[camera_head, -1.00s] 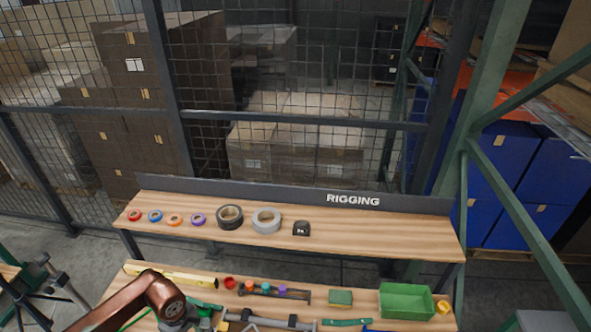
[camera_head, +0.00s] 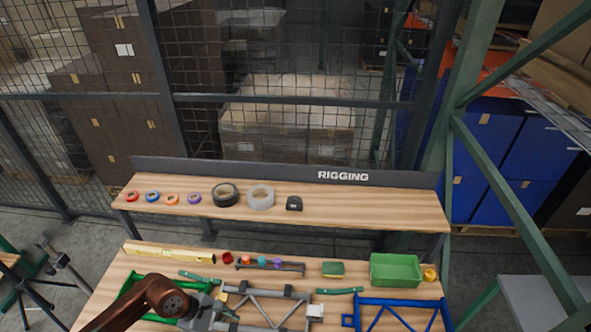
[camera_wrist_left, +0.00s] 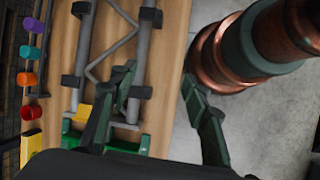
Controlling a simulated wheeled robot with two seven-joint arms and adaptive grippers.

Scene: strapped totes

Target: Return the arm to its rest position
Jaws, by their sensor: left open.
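My left arm (camera_head: 150,297) comes in from the lower left of the head view, over the wooden workbench (camera_head: 110,285). My left gripper shows in the left wrist view (camera_wrist_left: 165,110) with its two dark green fingers wide apart and nothing between them. One finger is over a grey metal frame (camera_wrist_left: 142,60) on the bench, and the other is over the bench edge and floor. I cannot tell whether the near finger touches the frame. In the head view my gripper's fingers are hard to make out beside the grey frame (camera_head: 262,292). My right gripper is not in view.
The bench holds a yellow level (camera_head: 170,252), a green bin (camera_head: 396,270), a blue frame (camera_head: 400,302) and a green frame (camera_head: 137,285). A rack with several colored pieces (camera_head: 270,266) lies mid-bench. A raised shelf (camera_head: 330,207) carries tape rolls. A wire fence stands behind.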

